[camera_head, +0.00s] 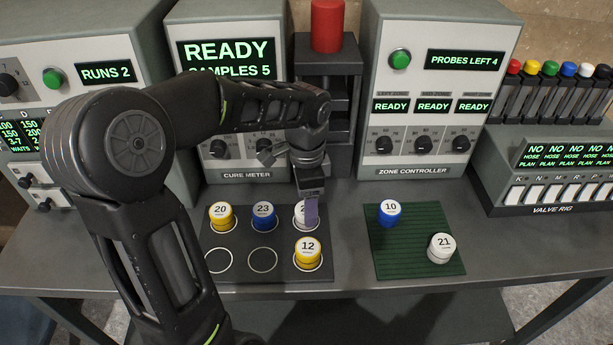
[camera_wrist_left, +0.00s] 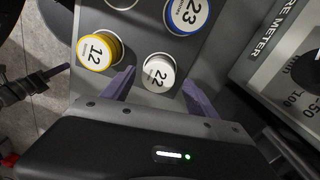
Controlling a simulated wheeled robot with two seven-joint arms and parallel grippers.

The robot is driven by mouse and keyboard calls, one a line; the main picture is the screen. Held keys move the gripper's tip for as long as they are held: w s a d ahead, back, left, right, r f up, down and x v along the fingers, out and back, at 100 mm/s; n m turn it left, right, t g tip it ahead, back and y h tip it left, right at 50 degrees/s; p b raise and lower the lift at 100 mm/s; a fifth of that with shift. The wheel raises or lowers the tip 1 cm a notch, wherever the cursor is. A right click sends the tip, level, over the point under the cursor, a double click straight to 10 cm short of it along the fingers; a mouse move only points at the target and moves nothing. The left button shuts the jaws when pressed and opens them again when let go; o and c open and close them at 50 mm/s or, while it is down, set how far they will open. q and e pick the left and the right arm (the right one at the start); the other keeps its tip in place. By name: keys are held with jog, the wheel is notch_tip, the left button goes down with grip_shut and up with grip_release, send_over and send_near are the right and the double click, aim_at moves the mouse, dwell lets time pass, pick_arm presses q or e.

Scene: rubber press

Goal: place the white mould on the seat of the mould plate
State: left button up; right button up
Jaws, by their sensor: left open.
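A white mould marked 22 (camera_head: 299,211) sits in the back right spot of a dark plate with ringed seats (camera_head: 240,278); it also shows in the left wrist view (camera_wrist_left: 159,72). My left gripper (camera_head: 310,210) is over it, open; in the wrist view its purple fingers (camera_wrist_left: 160,92) stand at either side of the mould's near edge, and I cannot tell if they touch it. One finger partly hides the mould in the head view. Another white mould marked 21 (camera_head: 440,248) stands on a green ribbed mat (camera_head: 400,265).
Yellow mould 20 (camera_head: 221,216), blue mould 23 (camera_head: 263,217) and yellow mould 12 (camera_head: 307,252) share the dark plate, with two empty rings at front left. Blue mould 10 (camera_head: 389,212) is on the mat. The cure meter (camera_head: 240,160) and red-topped press (camera_head: 328,25) stand close behind.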

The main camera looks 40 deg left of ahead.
pick_arm(q)
notch_tip(320, 180, up, 9)
jog(key=shift+r, duration=0.15)
dwell(0.7)
